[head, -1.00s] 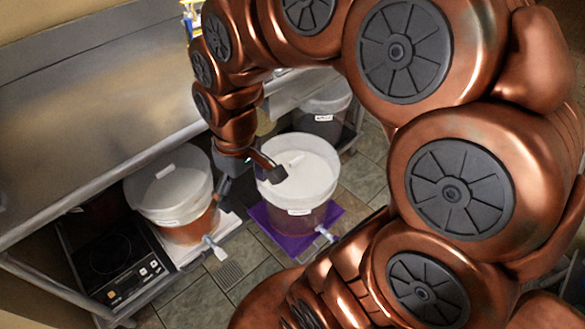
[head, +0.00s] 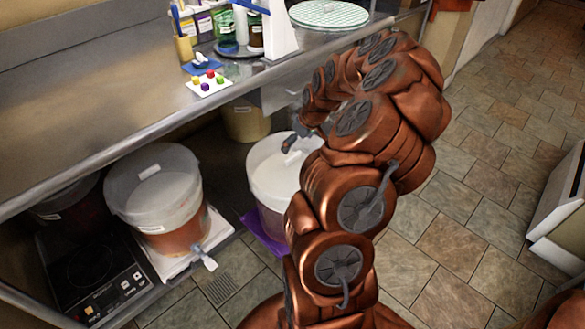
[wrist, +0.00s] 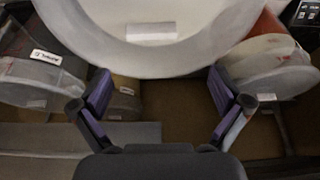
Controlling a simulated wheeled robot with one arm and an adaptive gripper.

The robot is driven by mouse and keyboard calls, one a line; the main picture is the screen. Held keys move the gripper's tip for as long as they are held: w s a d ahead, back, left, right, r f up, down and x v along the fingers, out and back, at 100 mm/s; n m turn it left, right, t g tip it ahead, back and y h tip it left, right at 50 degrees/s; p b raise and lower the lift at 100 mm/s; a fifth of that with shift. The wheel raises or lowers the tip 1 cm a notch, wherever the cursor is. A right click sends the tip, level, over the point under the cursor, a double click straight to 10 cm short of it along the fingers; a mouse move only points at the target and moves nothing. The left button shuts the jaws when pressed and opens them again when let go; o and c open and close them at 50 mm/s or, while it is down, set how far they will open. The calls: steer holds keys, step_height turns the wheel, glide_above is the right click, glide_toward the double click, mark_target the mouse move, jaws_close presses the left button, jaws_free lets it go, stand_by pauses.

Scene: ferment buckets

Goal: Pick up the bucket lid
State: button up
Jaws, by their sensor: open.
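A white bucket lid (head: 272,168) sits on the middle bucket (head: 272,215), partly hidden by my arm. In the wrist view the large pale lid (wrist: 135,50) with a white label fills the top centre, beyond my fingertips. My gripper (wrist: 158,92) has its two purple-padded fingers spread wide, with nothing between them. In the head view only a dark part of my gripper (head: 290,144) shows, over the far right part of the lid. I cannot tell whether it touches. Another lidded bucket (head: 160,195) with orange contents stands to the left; its lid is on.
A metal counter (head: 130,110) runs above and behind the buckets. A black cooktop (head: 95,275) is at the lower left. A purple mat (head: 258,238) lies under the middle bucket. Tiled floor (head: 470,200) is open at right.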

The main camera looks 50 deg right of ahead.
mark_target(293, 156)
steer(key=shift+s+d+f, duration=0.25)
steer(key=shift+d+f, duration=0.55)
steer(key=shift+d, duration=0.05)
steer(key=shift+a+x, duration=0.15)
steer(key=shift+x, duration=1.7)
steer(key=shift+a+x, duration=0.1)
steer(key=shift+x, duration=1.8)
steer(key=shift+w+r, duration=0.1)
steer(key=shift+c, duration=0.3)
steer(key=c, duration=1.3)
steer(key=shift+r, duration=0.1)
